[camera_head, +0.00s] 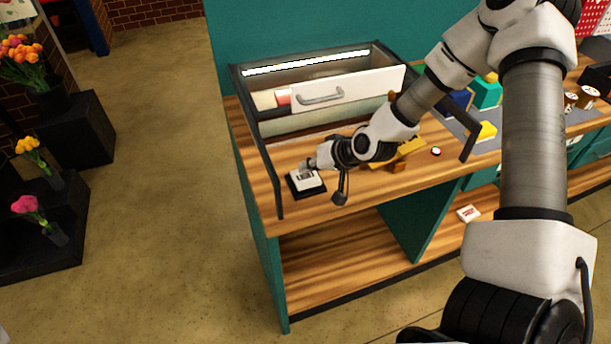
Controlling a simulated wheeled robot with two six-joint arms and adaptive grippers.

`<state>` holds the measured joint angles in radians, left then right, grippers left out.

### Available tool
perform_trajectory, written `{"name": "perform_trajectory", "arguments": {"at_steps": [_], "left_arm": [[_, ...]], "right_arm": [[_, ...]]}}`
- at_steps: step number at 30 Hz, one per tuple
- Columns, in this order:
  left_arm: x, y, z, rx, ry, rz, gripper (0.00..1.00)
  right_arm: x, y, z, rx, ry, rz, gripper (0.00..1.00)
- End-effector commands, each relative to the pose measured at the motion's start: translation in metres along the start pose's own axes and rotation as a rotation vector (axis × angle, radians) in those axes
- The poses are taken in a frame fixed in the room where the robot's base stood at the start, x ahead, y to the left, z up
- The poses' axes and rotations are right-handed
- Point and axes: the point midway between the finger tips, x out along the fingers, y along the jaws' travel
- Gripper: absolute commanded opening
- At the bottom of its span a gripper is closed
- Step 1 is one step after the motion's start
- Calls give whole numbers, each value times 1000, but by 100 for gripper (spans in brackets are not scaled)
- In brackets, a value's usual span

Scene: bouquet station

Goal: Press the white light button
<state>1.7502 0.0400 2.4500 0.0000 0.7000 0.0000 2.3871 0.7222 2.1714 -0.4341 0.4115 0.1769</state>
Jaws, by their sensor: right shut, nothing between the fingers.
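The white light button (307,184) sits on a small black base near the left end of the wooden counter. My right gripper (309,165) reaches in from the right, shut and empty, with its fingertips right at the far edge of the button. I cannot tell whether the tips touch the button or hover just above it. A bright white light strip (305,62) shows along the back of the dark frame on the counter. My left gripper is out of view.
A white drawer front with a grey handle (320,97) stands behind the button. A dark frame post (278,190) rises close to its left. A yellow object (405,151) and a small red-and-white round item (436,151) lie to the right.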

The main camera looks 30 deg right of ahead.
Motion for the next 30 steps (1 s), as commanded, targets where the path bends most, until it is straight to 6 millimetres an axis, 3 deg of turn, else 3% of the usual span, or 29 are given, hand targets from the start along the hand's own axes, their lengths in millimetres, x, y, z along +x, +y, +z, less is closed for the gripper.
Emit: {"name": "perform_trajectory", "arguments": {"at_steps": [5,19,28,30], "left_arm": [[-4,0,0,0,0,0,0],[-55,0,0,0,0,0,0],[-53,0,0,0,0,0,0],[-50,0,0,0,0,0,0]], "right_arm": [[-3,-2,-2,0,0,0,0],[-42,-30,-30,0,0,0,0],[-41,-30,-29,0,-1,1,0],[-36,-27,-19,-7,-19,13,0]]}}
